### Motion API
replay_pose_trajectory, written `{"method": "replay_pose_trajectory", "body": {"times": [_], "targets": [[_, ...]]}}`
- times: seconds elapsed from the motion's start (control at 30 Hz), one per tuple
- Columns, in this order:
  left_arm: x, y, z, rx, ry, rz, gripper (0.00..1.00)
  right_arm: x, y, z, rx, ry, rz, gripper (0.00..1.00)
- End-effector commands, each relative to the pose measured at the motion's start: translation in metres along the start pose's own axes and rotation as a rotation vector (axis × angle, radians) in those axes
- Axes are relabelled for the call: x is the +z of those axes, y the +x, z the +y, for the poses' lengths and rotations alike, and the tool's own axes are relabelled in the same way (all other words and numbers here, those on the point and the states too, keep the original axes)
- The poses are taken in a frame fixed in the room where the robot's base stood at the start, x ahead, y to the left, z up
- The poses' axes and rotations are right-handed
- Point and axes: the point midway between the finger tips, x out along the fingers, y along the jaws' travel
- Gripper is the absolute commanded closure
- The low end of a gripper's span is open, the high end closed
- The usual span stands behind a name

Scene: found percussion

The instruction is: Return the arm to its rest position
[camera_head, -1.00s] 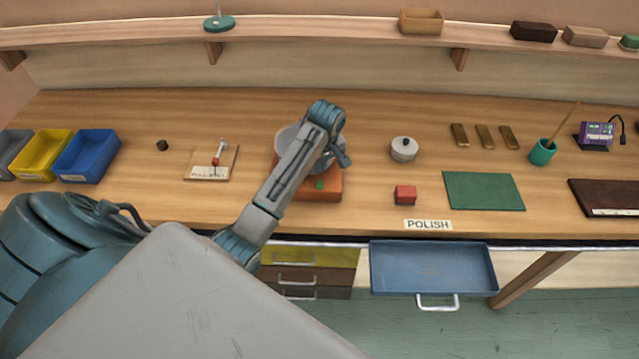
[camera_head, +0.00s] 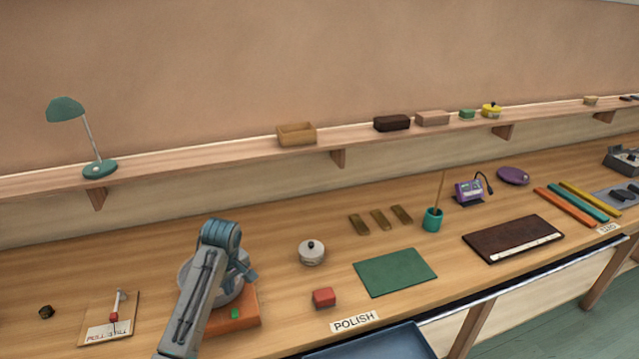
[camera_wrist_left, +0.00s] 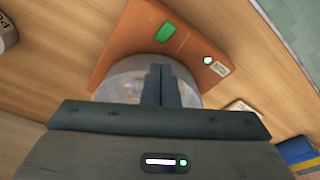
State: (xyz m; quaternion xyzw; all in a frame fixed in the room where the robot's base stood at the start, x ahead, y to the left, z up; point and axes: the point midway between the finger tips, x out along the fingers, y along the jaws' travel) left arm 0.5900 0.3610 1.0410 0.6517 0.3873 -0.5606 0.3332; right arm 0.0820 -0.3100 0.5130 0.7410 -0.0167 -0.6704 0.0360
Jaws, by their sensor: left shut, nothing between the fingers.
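My left arm comes in from the lower left of the head view and bends down above an orange box (camera_head: 236,317) with a green button. A round grey metal bowl (camera_head: 187,273) sits on this box, partly hidden by my arm. My left gripper (camera_head: 250,275) is at the bowl's right side in that view. In the left wrist view its fingers (camera_wrist_left: 162,84) are shut together and empty, in front of the bowl (camera_wrist_left: 122,86) and the orange box (camera_wrist_left: 138,37). I cannot tell whether the fingers touch the bowl. My right gripper is not in view.
A lidded grey pot (camera_head: 312,256), a red block (camera_head: 324,298) and a green mat (camera_head: 395,272) lie to the right. A white-and-red tool on a board (camera_head: 110,325) lies left. A shelf (camera_head: 220,160) with a green lamp (camera_head: 98,168) runs behind. An open blue drawer (camera_head: 375,343) juts out in front.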

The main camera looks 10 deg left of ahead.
Motion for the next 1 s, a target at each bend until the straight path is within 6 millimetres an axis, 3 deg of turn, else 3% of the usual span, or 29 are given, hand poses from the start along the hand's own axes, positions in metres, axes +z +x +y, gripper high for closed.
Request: {"method": "replay_pose_trajectory", "body": {"times": [0.13,0.23,0.5,0.7,1.0], "targets": [[0.011,0.008,-0.008,0.004,0.043,0.004,1.0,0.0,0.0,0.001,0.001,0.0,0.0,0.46],[0.031,0.021,-0.025,0.016,0.13,0.014,1.0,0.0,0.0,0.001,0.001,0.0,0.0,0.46],[0.115,0.049,-0.1,0.079,0.509,0.068,1.0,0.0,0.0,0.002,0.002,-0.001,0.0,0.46],[0.169,0.043,-0.158,0.123,0.768,0.114,1.0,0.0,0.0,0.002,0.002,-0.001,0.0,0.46],[0.209,0.021,-0.205,0.157,0.978,0.162,1.0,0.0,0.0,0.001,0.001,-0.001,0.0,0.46]]}}
